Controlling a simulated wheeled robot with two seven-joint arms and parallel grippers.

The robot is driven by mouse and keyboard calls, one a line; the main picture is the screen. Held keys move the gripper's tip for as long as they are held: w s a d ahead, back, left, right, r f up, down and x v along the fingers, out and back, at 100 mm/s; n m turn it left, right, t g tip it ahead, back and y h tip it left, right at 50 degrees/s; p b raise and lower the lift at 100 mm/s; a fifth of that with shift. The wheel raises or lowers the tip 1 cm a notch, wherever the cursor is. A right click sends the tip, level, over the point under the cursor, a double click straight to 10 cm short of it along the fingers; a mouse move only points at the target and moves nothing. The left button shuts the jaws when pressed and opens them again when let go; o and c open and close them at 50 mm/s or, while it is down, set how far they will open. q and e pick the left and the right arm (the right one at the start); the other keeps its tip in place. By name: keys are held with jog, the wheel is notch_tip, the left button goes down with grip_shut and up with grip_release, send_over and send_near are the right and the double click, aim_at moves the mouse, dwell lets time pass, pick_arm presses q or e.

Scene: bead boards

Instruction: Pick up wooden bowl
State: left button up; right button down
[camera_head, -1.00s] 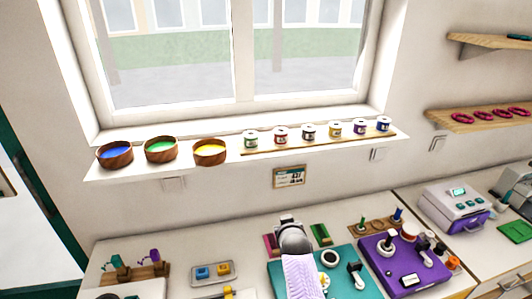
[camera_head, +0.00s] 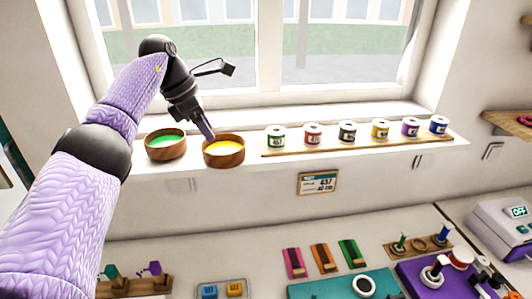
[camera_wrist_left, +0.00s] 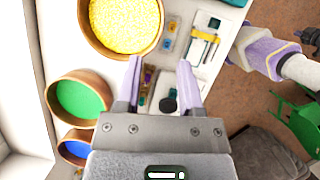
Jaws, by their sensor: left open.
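Three round wooden bowls of beads are on the windowsill. The bowl of yellow beads (camera_head: 224,156) is right below my left gripper (camera_head: 206,130); the bowl of green beads (camera_head: 166,147) stands to its left. In the left wrist view, the yellow bowl (camera_wrist_left: 120,24) is at the top, the green bowl (camera_wrist_left: 78,104) at left, and the bowl of blue beads (camera_wrist_left: 74,147) lower left. The blue bowl is hidden behind my left arm in the head view. My left gripper is open and empty, its fingers (camera_wrist_left: 160,68) beside the yellow bowl's rim.
Several spool-like jars stand on a wooden strip (camera_head: 355,149) right of the yellow bowl. The window is close behind the sill. A price sign (camera_head: 318,183) hangs below it. The counter below holds a teal board (camera_head: 330,290), coloured blocks and a purple board.

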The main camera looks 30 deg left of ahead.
aim_at(226, 159)
pick_arm(q)
jog(key=x, duration=0.9)
jog(key=shift+d+f, duration=0.15)
jog(key=shift+f, duration=0.2)
grip_shut()
